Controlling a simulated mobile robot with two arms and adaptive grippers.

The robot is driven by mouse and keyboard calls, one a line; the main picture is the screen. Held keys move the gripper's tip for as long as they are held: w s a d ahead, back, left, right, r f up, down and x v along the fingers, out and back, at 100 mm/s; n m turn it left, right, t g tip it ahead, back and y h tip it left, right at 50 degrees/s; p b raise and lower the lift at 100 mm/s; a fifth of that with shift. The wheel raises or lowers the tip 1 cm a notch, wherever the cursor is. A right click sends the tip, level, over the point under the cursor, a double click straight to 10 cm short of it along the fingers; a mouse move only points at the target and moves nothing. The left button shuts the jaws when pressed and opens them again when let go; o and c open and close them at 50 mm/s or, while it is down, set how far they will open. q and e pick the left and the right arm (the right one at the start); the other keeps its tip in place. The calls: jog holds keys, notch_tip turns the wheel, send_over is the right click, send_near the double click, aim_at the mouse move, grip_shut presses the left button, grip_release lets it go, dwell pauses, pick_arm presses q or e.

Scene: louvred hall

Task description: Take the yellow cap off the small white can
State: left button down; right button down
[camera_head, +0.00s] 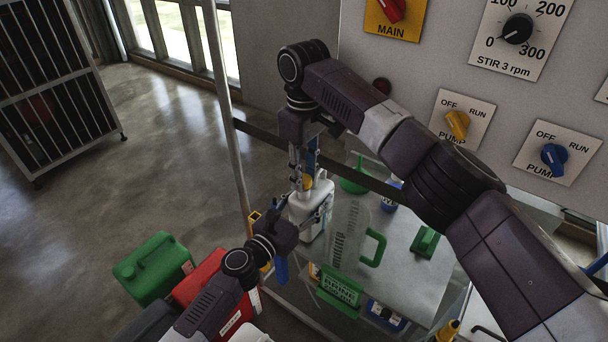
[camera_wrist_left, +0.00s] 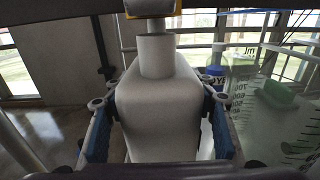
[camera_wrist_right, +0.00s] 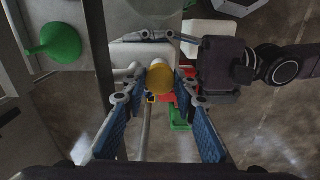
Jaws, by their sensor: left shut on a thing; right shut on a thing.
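The small white can (camera_head: 303,212) is upright, held at its sides by my left gripper (camera_head: 312,214). In the left wrist view the can (camera_wrist_left: 160,105) fills the middle, with a finger pressed on each side and its bare round neck (camera_wrist_left: 157,55) facing up. My right gripper (camera_head: 304,176) points down above the can and is shut on the yellow cap (camera_head: 308,183). The cap (camera_wrist_right: 160,78) sits between the fingertips in the right wrist view.
A clear measuring jug (camera_head: 347,232) with a green handle stands right of the can on the table. A green funnel (camera_head: 355,178) is behind it. Green (camera_head: 154,267) and red (camera_head: 205,290) canisters stand at the lower left. The control panel (camera_head: 450,75) rises behind.

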aim_at(297, 211)
jog(key=shift+r, duration=0.1)
jog(key=shift+r, duration=1.9)
pick_arm(q)
jog(key=c, duration=0.8)
grip_release()
pick_arm(e)
jog(key=shift+f, duration=0.1)
pick_arm(q)
jog(key=v, duration=1.2)
